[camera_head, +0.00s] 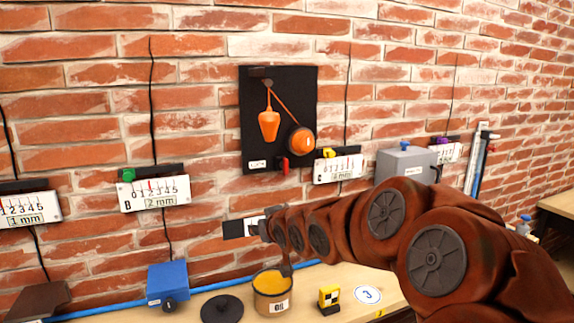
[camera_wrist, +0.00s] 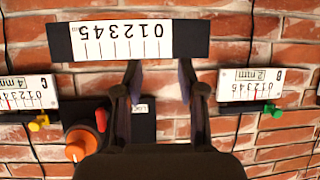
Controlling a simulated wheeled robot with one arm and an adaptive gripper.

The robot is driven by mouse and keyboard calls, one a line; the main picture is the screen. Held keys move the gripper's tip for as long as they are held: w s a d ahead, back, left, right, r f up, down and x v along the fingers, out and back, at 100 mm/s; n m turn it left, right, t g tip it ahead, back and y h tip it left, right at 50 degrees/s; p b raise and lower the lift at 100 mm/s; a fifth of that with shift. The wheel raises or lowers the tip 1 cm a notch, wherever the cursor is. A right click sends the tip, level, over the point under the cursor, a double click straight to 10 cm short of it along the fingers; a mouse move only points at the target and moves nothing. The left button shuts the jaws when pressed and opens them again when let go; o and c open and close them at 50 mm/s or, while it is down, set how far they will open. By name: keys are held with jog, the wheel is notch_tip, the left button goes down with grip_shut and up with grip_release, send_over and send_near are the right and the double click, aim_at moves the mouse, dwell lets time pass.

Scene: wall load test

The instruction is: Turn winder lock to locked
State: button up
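A black panel (camera_head: 250,110) on the brick wall carries an orange plumb bob (camera_head: 269,122) on a cord and a round orange winder (camera_head: 302,141). A small red lever (camera_head: 282,165) sits at the panel's lower edge, right of a small white label (camera_head: 257,164). In the upside-down wrist view, the winder (camera_wrist: 80,145) and red lever (camera_wrist: 101,120) lie left of my fingers, with the label (camera_wrist: 141,107) between the fingers. My gripper (camera_wrist: 160,75) is open and empty, its fingertips overlapping the edge of a black-backed scale (camera_wrist: 120,42). The lever is apart from the fingers.
Gauges B (camera_head: 153,193) and C (camera_head: 339,168) flank the panel. On the bench below stand a blue box (camera_head: 168,284), a dark round lid (camera_head: 221,309), an open pot (camera_head: 271,296) and a yellow-black block (camera_head: 329,299). A grey box (camera_head: 406,165) is at the right.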

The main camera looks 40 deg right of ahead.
aim_at(287, 166)
jog(key=d+r+m+t+h, duration=0.1)
jog(key=d+r+t+h, duration=0.3)
jog(key=d+r, duration=0.75)
jog(key=shift+t+y, duration=0.4)
jog(key=shift+y, duration=0.2)
jog(key=shift+f+p+x, duration=0.15)
jog(key=shift+p+x, duration=0.75)
jog(key=shift+x, duration=1.1)
jog(key=shift+f+p+x, duration=0.15)
jog(key=shift+p+x, duration=0.7)
jog(key=shift+x, duration=1.2)
jog(key=shift+s+d, duration=0.1)
jog(key=shift+d, duration=0.1)
jog(key=shift+c, duration=0.3)
grip_shut()
